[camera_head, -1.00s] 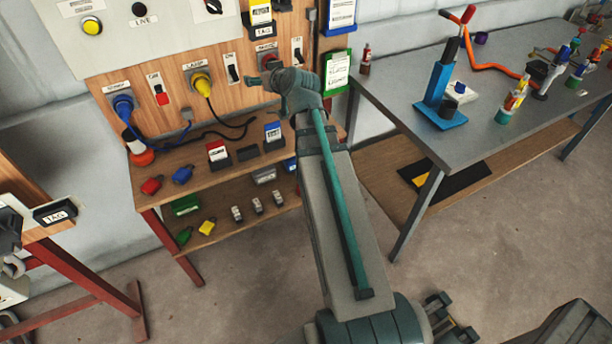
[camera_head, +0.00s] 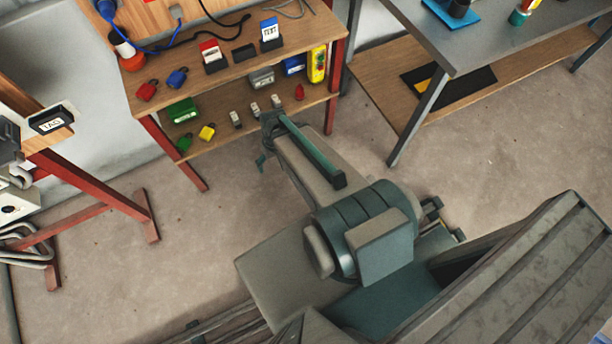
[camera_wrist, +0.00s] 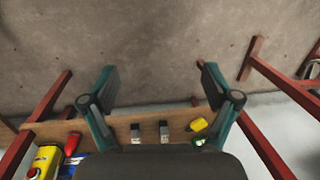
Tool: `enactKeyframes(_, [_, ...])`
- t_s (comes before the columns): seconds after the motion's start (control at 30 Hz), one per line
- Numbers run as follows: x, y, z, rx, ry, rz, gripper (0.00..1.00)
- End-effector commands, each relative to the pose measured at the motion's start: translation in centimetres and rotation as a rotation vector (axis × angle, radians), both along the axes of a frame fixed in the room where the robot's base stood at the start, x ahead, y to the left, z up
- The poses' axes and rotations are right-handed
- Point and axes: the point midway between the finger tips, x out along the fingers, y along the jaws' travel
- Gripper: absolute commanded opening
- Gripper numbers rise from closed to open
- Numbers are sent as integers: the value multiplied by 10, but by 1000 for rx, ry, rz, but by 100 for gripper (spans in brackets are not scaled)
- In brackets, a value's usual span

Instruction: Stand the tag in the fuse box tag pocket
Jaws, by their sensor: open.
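Two upright tags stand in black holders on the workbench top in the head view: a red-and-white tag (camera_head: 211,52) and a blue-and-white tag marked TEST (camera_head: 270,33). I cannot tell which one the task means. A black pocket labelled TAG (camera_head: 50,121) is on the stand at the left, with no tag seen standing in it. I cannot tell whether it belongs to the fuse box. My gripper (camera_wrist: 155,85) is open and empty in the wrist view, near the bench's lower shelf. Its fingers are hard to make out in the head view.
The lower shelf (camera_head: 222,133) holds a green box (camera_head: 182,110), a yellow padlock (camera_head: 207,132) and several small grey items. A red padlock (camera_head: 146,91) and blue padlock (camera_head: 177,77) lie on the bench top. A metal table (camera_head: 480,45) stands right; the floor between is clear.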

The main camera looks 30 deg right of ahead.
Motion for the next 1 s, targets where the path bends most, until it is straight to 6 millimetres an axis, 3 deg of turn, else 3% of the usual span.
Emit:
enactKeyframes(0.03, [-28,5,-15,-8,64,12,88])
enactKeyframes(0.2, [-113,14,-52,-47,266,44,88])
enactKeyframes(0.3, [-157,16,-65,-75,369,62,88])
enactKeyframes(0.43, [-201,15,-74,-106,469,80,88])
enactKeyframes(0.6, [-228,14,-78,-128,531,90,88])
enactKeyframes(1.0, [-231,13,-78,-130,538,91,88])
